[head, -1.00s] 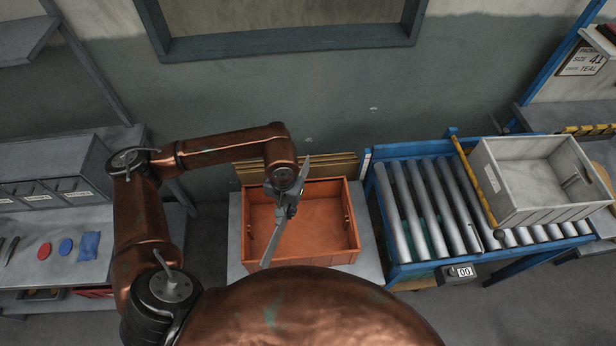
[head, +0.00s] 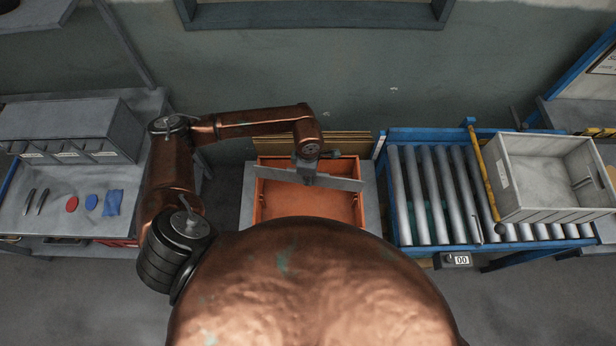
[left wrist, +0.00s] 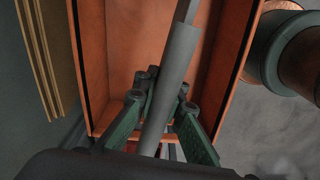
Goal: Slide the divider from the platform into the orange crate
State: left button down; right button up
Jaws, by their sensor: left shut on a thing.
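My left gripper (head: 308,170) is shut on the divider, a thin flat grey panel (head: 340,182). The divider lies across the orange crate (head: 313,208) in the head view, nearly crosswise and slightly lower at its right end. It appears over the crate's back part; its height against the rim is hard to tell. In the left wrist view the gripper's green fingers (left wrist: 164,108) clasp the grey divider (left wrist: 180,55), with the orange crate (left wrist: 121,50) behind it. The crate's front is hidden by my body. My right gripper is not in view.
The crate stands on a grey stand (head: 248,212), with wooden boards (head: 350,142) behind it. To the right are a roller conveyor (head: 425,190) and a pale grey crate (head: 545,213). A bench with small parts (head: 50,228) is at the left.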

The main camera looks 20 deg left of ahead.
pick_arm(q)
jog(key=shift+f+n, duration=0.3)
jog(key=shift+n, duration=0.5)
jog(key=shift+f, duration=0.6)
jog(key=shift+f+b, duration=0.7)
jog(key=shift+f, duration=0.8)
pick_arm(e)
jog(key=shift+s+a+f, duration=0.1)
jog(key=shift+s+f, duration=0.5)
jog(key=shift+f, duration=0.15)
pick_arm(q)
jog(key=shift+d+b, duration=0.1)
jog(key=shift+b, duration=0.45)
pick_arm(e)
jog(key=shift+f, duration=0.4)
pick_arm(q)
jog(key=shift+f, duration=0.1)
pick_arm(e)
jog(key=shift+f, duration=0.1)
